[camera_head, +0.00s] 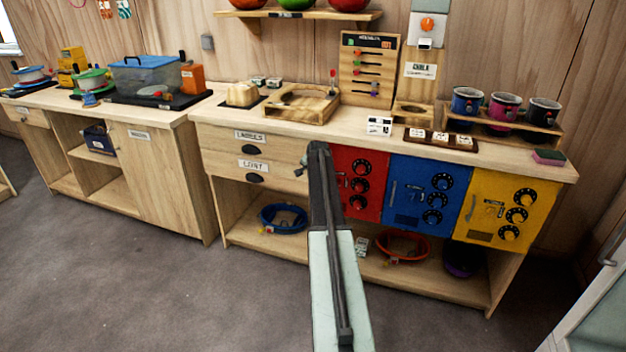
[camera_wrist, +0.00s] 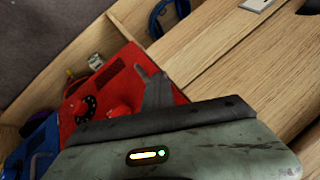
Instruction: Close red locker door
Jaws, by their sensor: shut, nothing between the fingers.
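The red locker door (camera_head: 368,163) is in the row under the right-hand worktop, between the wooden drawers and the blue door. It has several black dials with red knobs. My arm hides its left part in the head view. The red face (camera_wrist: 132,90) also shows in the wrist view, with a dark vent slot and a dial. It looks about level with its neighbours, but I cannot tell whether it is fully shut. My gripper (camera_head: 302,169) is shut and empty, at the door's left side by the drawers. Its fingers (camera_wrist: 155,88) overlap the red face in the wrist view; contact is unclear.
A blue locker door (camera_head: 413,188) and a yellow one (camera_head: 490,205) stand to the right. Two drawers (camera_head: 250,145) lie to the left. The floor (camera_head: 190,300) in front is clear.

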